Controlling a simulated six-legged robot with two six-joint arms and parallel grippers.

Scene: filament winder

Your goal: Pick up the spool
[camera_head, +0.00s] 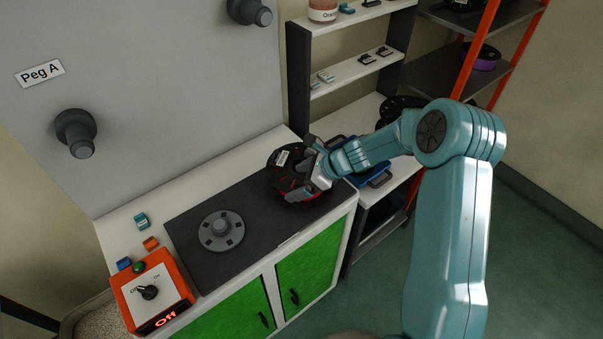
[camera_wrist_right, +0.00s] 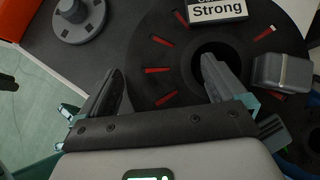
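The spool (camera_head: 284,174) is black with red filament and a white label, which reads "Strong" in the right wrist view. It lies flat on the right end of the dark winder plate (camera_head: 258,228). My right gripper (camera_head: 304,176) is over the spool's right side, fingers apart. In the right wrist view, the spool (camera_wrist_right: 160,95) fills the upper middle, and one finger of my right gripper (camera_wrist_right: 163,68) is at the spool's centre hole while the other is by its outer left edge. Whether the fingers touch the spool I cannot tell. My left gripper is out of view.
A round grey spindle base (camera_head: 221,231) sits on the plate's left. An orange control box (camera_head: 152,292) reads "Off". Small coloured blocks (camera_head: 141,221) lie at the bench's left. Grey pegs (camera_head: 76,133) stick out of the panel. A blue tray (camera_head: 372,173) and shelves (camera_head: 352,70) stand behind my right arm.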

